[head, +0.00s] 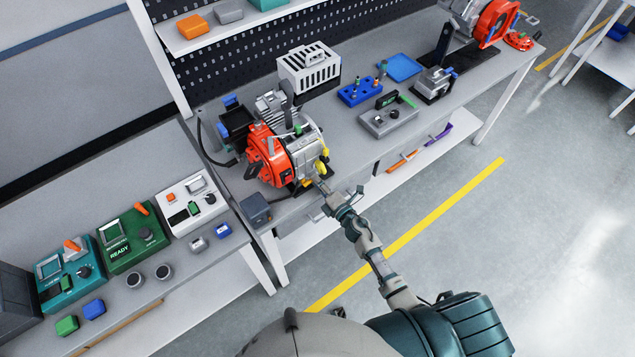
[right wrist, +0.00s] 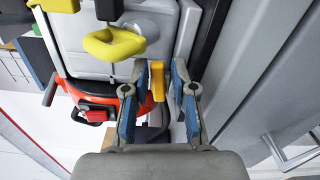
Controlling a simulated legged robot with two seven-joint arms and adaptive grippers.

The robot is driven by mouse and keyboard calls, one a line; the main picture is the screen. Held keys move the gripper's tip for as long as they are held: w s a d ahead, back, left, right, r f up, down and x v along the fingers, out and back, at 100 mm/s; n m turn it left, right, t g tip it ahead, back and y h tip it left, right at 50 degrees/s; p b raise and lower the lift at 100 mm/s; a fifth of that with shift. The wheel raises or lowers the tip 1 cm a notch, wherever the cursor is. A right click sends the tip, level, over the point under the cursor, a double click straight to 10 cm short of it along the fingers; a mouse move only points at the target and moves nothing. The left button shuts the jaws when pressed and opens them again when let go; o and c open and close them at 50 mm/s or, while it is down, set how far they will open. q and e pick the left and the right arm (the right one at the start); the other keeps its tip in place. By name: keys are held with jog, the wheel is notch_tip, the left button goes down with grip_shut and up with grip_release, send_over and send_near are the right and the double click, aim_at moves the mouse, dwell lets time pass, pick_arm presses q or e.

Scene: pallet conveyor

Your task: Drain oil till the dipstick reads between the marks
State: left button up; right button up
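The red and silver engine (head: 275,153) sits on the bench near its front edge. A yellow loop handle (head: 321,167) is on its near right side; it also shows in the right wrist view (right wrist: 113,44). I cannot tell whether it is the dipstick, and no marks or oil level can be read. My right gripper (head: 322,187) is low at the engine's front. In the right wrist view a small yellow part (right wrist: 157,82) stands between its blue-padded fingers (right wrist: 159,72), with narrow gaps on both sides. My left gripper is out of view.
A small dark box (head: 256,210) stands at the bench edge left of my right gripper. A white slotted box (head: 309,69) is behind the engine. A grey device (head: 388,120) and blue trays (head: 360,92) are to the right.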

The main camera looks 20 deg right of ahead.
jog(key=shift+d, duration=0.1)
grip_shut()
jog(key=shift+s+a, duration=0.1)
jog(key=shift+a, duration=0.1)
jog(key=shift+f+m, duration=0.4)
jog(key=shift+m, duration=0.6)
jog(key=shift+a, duration=0.1)
grip_release()
jog(key=shift+a, duration=0.1)
